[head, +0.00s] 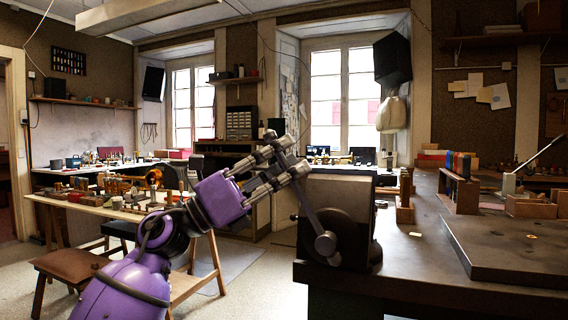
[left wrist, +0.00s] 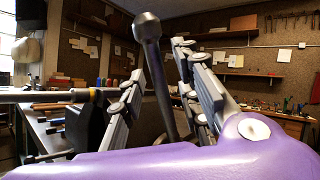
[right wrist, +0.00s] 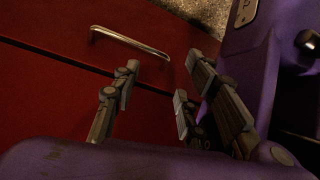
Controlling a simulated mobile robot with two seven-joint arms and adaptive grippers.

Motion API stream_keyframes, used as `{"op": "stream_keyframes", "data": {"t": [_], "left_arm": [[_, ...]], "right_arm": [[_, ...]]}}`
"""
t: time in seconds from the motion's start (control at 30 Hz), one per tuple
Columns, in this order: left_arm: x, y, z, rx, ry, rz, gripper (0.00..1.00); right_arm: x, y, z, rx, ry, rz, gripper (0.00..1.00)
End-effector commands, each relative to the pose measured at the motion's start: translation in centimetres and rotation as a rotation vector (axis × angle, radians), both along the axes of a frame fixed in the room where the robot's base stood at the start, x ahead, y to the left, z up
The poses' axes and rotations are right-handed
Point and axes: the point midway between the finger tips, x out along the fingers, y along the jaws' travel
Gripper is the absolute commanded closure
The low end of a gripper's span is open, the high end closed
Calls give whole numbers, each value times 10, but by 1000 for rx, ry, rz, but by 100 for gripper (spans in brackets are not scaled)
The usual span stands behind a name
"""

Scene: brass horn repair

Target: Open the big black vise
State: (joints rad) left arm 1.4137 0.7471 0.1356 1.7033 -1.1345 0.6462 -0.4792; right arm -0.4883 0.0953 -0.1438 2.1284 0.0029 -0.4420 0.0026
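The big black vise (head: 347,222) stands at the near left corner of the dark workbench in the head view. Its grey handle bar (head: 308,200) slants up and left from the round screw hub. My left gripper (head: 286,160) is at the upper part of this bar. In the left wrist view the bar (left wrist: 158,75), with a ball end on top, passes between the fingers of the left gripper (left wrist: 165,88), which look apart with gaps beside the bar. My right gripper (right wrist: 158,95) is open and empty in the right wrist view. The vise's jaw gap is not clear.
The dark workbench (head: 430,275) holds a thick flat plate (head: 505,247) and wooden tool racks (head: 459,190). A wooden table (head: 120,209) with tools and a brown stool (head: 70,263) stand left. A red drawer front (right wrist: 60,85) with a metal handle (right wrist: 130,41) lies before my right gripper.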

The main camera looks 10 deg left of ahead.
Motion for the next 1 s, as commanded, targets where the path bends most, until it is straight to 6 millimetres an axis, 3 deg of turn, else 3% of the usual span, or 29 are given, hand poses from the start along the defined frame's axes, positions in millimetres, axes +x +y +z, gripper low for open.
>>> {"op": "stream_keyframes", "data": {"t": [0.27, 0.7, 1.0], "left_arm": [[-8, 16, -10, 1, 3, 2, 70], [-43, 82, -52, 0, 2, 1, 70], [-50, 93, -58, 0, -1, -1, 70]], "right_arm": [[0, 0, 0, 0, 0, -2, 60], [0, 0, 0, 0, 1, -1, 60], [0, 0, 0, 0, 1, 0, 60]]}}
